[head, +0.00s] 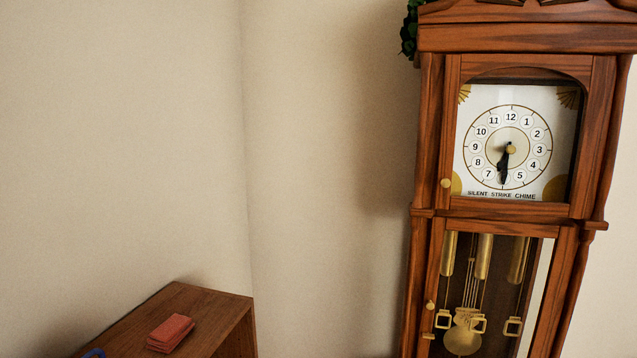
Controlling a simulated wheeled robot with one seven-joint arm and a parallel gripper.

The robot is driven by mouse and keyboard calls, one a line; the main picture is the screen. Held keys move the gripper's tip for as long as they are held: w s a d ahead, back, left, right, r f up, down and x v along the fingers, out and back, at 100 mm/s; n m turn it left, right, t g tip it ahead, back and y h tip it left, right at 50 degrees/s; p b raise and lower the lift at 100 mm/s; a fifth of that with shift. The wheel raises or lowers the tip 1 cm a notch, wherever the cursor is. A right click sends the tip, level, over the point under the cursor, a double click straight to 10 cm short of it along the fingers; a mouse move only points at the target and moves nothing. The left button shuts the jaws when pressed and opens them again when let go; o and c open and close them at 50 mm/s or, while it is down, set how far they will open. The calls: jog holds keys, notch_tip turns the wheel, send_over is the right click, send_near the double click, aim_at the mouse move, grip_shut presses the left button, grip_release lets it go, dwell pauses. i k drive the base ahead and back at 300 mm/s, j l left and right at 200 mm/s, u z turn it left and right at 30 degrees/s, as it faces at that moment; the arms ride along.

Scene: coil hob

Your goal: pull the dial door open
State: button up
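A tall wooden grandfather clock (425,150) stands at the right in the head view. Its dial door (450,115) is a wooden frame around the white clock face (480,165), and it looks closed. A small round brass knob (446,183) sits low on the door's left side. The black hands point near 6. My gripper is not in view.
Below is the clock's lower door with its own brass knob (430,305), weights and a pendulum (463,338) behind it. A wooden cabinet (235,315) with a red folded item (170,332) on top stands at the lower left. Bare wall lies between.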

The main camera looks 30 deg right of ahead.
aim_at(591, 72)
jog(key=l+z, duration=0.15)
jog(key=z, duration=1.8)
jog(key=i+j, duration=0.05)
jog(key=j, duration=0.05)
